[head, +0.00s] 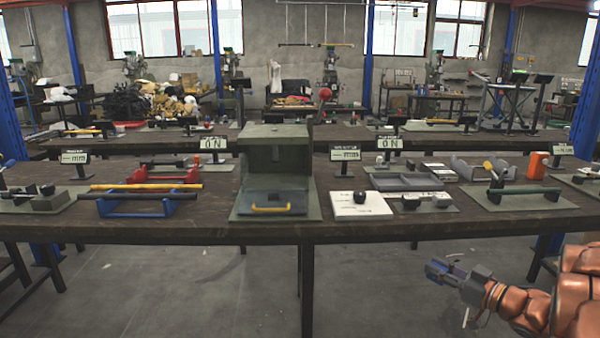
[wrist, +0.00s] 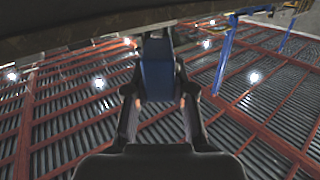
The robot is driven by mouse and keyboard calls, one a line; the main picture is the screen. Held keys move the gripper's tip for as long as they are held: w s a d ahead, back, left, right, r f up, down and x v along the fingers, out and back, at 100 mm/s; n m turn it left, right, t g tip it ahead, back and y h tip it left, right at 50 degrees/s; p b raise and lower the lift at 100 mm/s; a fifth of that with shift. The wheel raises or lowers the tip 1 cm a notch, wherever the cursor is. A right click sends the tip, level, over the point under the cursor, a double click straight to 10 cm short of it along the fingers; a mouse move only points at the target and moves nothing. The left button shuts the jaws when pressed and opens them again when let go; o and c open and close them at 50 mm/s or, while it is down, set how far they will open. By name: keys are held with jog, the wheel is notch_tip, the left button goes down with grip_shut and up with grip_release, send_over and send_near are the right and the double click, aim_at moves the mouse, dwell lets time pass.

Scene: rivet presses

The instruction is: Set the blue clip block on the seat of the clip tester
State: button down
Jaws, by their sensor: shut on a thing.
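My gripper (head: 446,272) is at the lower right of the head view, in front of the near workbench and apart from it. It is shut on the blue clip block (wrist: 158,72), which sits between the two dark fingers in the wrist view. In the head view the block (head: 436,269) is small, at the gripper's tip. A big green machine (head: 275,155) with a blue lower front and a yellow handle stands mid-bench. The signs are too small to read surely, so I cannot tell which station is the clip tester.
The near workbench (head: 250,233) carries several stations: a blue cradle with rods (head: 145,203), a white plate with a black knob (head: 360,204), a green base with a lever (head: 523,195). An orange cup (head: 537,165) stands at right. Floor before the bench is clear.

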jog(key=w+a+f+n+g+y, duration=0.1)
jog(key=w+a+n+g+y, duration=0.1)
jog(key=a, duration=0.7)
jog(key=w+a+f+n+g+y, duration=0.2)
jog(key=a+y, duration=0.1)
jog(key=a, duration=0.7)
jog(key=w+r+m+t+h+p, duration=0.5)
jog(key=w+r+h+p, duration=0.2)
jog(key=w+r+p, duration=0.6)
notch_tip(320, 180, up, 15)
jog(key=m+t+h+p, duration=0.1)
jog(key=m+h+p, duration=0.4)
jog(key=h+p, duration=0.2)
jog(key=shift+r+m+t, duration=0.2)
jog(key=shift+m+t, duration=0.2)
jog(key=shift+d, duration=0.1)
